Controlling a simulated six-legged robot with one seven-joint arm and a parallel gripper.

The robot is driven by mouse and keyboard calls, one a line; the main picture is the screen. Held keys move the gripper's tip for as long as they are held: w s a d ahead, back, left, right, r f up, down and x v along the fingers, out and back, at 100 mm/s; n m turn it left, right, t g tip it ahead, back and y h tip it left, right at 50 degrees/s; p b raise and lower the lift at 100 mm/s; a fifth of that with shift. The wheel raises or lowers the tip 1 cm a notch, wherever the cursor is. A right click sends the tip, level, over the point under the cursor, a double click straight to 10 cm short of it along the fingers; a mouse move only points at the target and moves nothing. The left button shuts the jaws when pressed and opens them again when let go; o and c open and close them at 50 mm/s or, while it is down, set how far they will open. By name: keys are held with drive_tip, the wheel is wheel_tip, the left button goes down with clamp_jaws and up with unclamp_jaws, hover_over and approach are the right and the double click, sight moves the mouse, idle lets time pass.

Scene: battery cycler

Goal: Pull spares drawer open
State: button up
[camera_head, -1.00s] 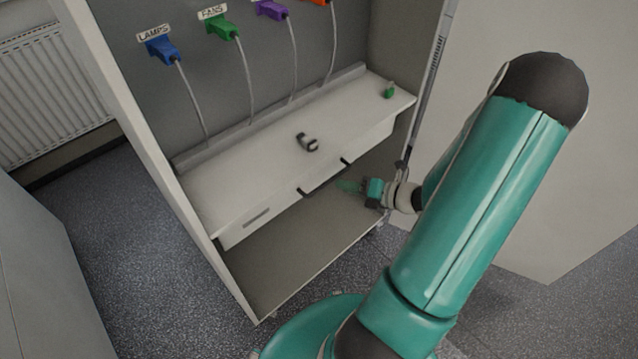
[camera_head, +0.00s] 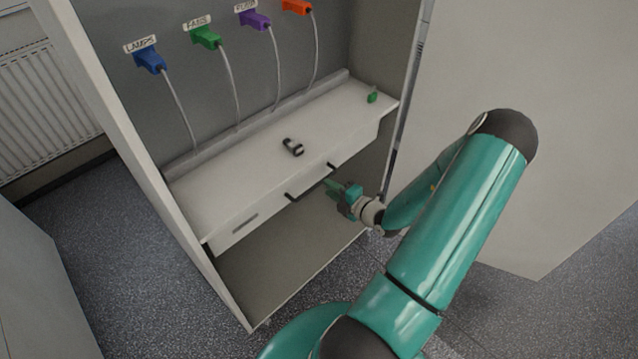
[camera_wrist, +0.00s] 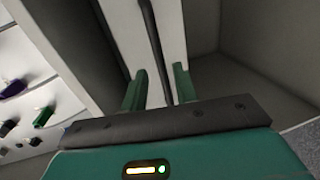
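The drawer (camera_head: 265,213) is a white front under the cabinet's worktop, and it looks shut. Its dark handle (camera_head: 288,196) runs along the front, with dark ends showing. My gripper (camera_head: 331,184) is just in front of and below the handle's right part. In the wrist view the two green fingers (camera_wrist: 158,85) are apart. The dark handle bar (camera_wrist: 151,40) runs between them in the picture, with a gap on each side. The white drawer front also shows behind it (camera_wrist: 118,30). How deep the bar sits between the fingers cannot be told.
On the worktop (camera_head: 215,190) lie a small dark clip-like part (camera_head: 292,147) and a small green piece (camera_head: 372,96). Labelled plugs such as the blue one (camera_head: 150,60) hang on cables above. The cabinet's left side panel (camera_head: 130,150) stands close. The space below the drawer is empty.

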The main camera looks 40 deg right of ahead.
sight(320, 181)
drive_tip(key=shift+x, duration=2.75)
drive_tip(key=shift+a, duration=0.1)
clamp_jaws()
